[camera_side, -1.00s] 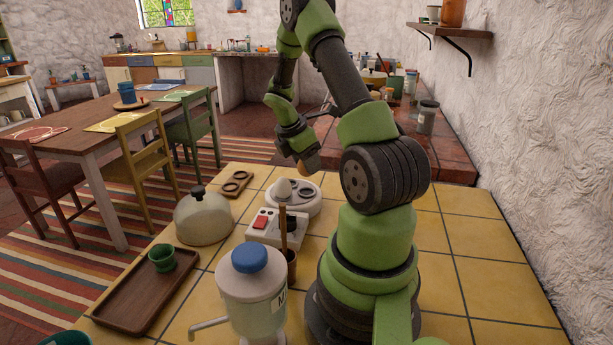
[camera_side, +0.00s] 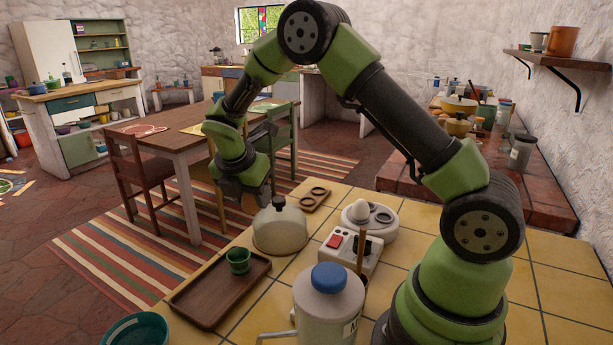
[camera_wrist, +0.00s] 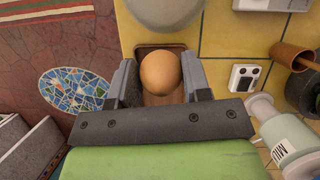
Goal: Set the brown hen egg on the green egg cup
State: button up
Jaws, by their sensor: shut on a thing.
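The brown hen egg (camera_wrist: 160,73) is between the two jaws of my gripper (camera_wrist: 163,85) in the wrist view, held with its rounded top showing. In the side view my gripper (camera_side: 243,190) is in the air to the left of the cream dome, higher than the tray. The green egg cup (camera_side: 238,260) stands upright and looks empty on the brown wooden tray (camera_side: 205,310). In the wrist view the cup is hidden; part of a brown wooden surface (camera_wrist: 154,51) shows behind the egg.
The cream dome (camera_side: 280,232) stands close behind the tray. A blue-topped dispenser (camera_side: 329,300) stands right of the tray. A switch box (camera_side: 345,252) and a round white cooker (camera_side: 387,219) holding a white egg (camera_side: 361,211) are farther right. A two-ring wooden board (camera_side: 312,200) lies behind.

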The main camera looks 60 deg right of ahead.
jog(key=shift+n+t, duration=0.3)
jog(key=shift+n, duration=0.4)
jog(key=shift+w+a+f, duration=0.2)
jog(key=shift+a+f, duration=0.55)
jog(key=shift+f, duration=0.45)
jog(key=shift+w+a+f, duration=0.2)
jog(key=shift+a+f, duration=0.55)
jog(key=shift+f, duration=0.5)
jog(key=shift+w+a+f, duration=0.2)
jog(key=shift+a+f, duration=0.55)
jog(key=shift+f, duration=0.45)
jog(key=shift+f, duration=0.95)
jog(key=o, duration=0.8)
notch_tip(320, 180, up, 7)
